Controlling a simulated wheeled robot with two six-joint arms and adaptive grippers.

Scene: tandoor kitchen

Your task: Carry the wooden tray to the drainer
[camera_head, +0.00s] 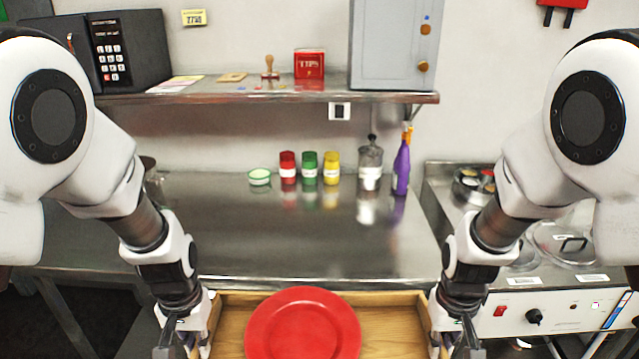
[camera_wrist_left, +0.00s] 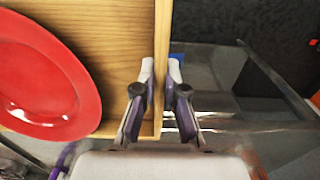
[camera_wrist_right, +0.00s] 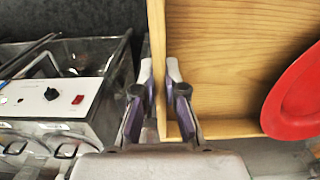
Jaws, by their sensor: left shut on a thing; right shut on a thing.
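The wooden tray (camera_head: 384,307) is at the bottom of the head view, in front of the steel counter's edge, with a red plate (camera_head: 303,325) lying in it. My left gripper (camera_head: 188,345) is shut on the tray's left wall; in the left wrist view its fingers (camera_wrist_left: 161,75) close on either side of that wall (camera_wrist_left: 163,50). My right gripper (camera_head: 449,345) is shut on the tray's right wall; in the right wrist view its fingers (camera_wrist_right: 160,75) pinch that wall (camera_wrist_right: 157,35). The near edge of the tray is cut off in the head view. I cannot make out a drainer.
The steel counter (camera_head: 320,235) has a broad clear front. At its back stand a small bowl (camera_head: 259,177), red, green and yellow jars (camera_head: 310,168), a glass dispenser (camera_head: 370,165) and a purple bottle (camera_head: 402,165). A shelf (camera_head: 270,92) hangs above. A cooking unit (camera_head: 545,315) stands at right.

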